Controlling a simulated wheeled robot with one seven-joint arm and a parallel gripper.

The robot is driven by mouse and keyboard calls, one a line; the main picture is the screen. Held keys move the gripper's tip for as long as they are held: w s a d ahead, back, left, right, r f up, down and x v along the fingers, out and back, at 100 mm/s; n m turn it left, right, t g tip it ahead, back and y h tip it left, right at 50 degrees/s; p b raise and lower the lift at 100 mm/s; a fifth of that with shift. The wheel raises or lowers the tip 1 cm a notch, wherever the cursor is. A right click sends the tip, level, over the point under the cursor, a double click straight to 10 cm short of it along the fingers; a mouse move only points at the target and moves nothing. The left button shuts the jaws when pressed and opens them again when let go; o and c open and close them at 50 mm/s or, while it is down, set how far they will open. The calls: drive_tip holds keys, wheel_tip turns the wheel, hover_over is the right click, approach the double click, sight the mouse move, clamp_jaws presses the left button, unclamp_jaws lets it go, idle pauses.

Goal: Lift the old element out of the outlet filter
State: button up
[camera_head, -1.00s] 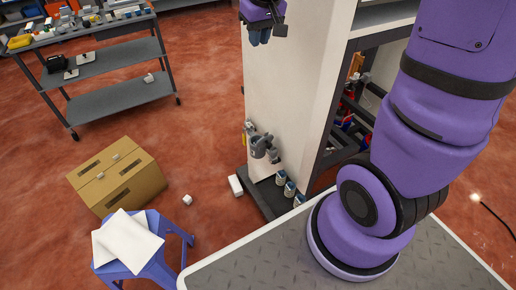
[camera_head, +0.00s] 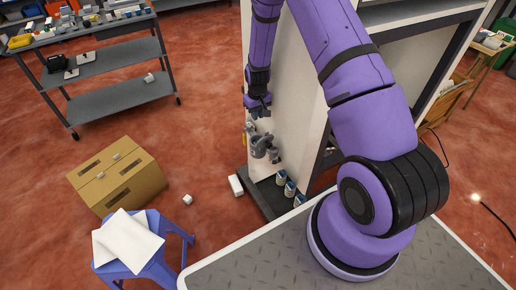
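A grey fitting (camera_head: 262,148) with a downward branch is mounted low on the side of the white cabinet (camera_head: 292,140); it looks like the outlet filter. I cannot see an old element inside it from this view. My gripper (camera_head: 258,113) hangs just above the fitting, pointing down, close to the cabinet side. It appears apart from the fitting, with nothing visible in it. Its fingers are too small and dark to tell whether they are open or shut.
Several small cans (camera_head: 290,188) stand on the dark base ledge (camera_head: 262,199) below the fitting. A white box (camera_head: 236,185) lies beside the ledge.

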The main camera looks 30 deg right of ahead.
sight(258, 139)
wheel_tip(258, 139, down, 14)
drive_tip(key=shift+d+f, duration=0.15)
idle(0.7)
clamp_jaws()
